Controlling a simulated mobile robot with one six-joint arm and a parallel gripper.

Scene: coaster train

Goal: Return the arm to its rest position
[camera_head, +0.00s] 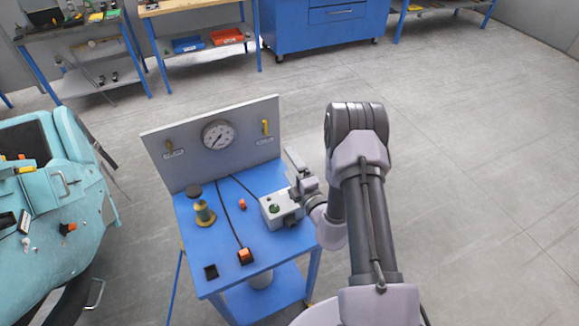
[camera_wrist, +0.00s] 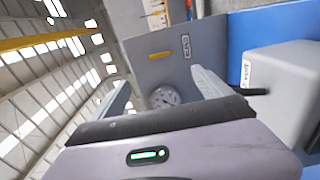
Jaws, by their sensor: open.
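My gripper (camera_head: 297,170) is at the right side of the blue cart, just above and beside a grey box with a green button (camera_head: 279,208). In the wrist view my gripper (camera_wrist: 160,90) has its two fingers spread apart with nothing between them. The grey box (camera_wrist: 288,85) fills the right of that view, close to the right finger. I cannot tell whether finger and box touch. My arm bends up and over on the right in the head view.
The blue cart (camera_head: 222,278) carries a brass fitting (camera_head: 204,213), cables and orange-topped connectors (camera_head: 245,256). Its upright back panel (camera_head: 180,160) stands behind them. A turquoise coaster car (camera_head: 90,215) is at left. Workbenches line the back. The floor at right is clear.

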